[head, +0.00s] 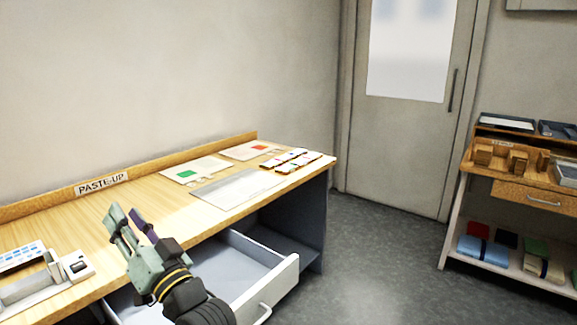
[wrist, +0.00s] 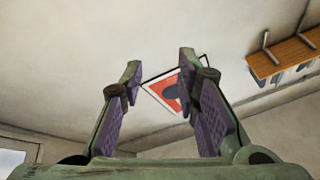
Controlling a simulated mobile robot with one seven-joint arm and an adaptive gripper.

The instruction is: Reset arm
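My gripper (head: 128,222) is raised in front of the paste-up table (head: 130,213) in the head view, over its near edge and the open drawer. In the wrist view my gripper (wrist: 162,88) points up toward the ceiling, with its two fingers well apart. Nothing is held between the fingers. A red and white sign (wrist: 166,92) shows far behind the gap between them.
The drawer (head: 268,281) under the table stands open and looks empty where visible. A grey device (head: 40,283) sits at the table's left end; sheets and cards lie at the right. A shelf unit (head: 508,192) stands far right, with clear floor (head: 385,265) between.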

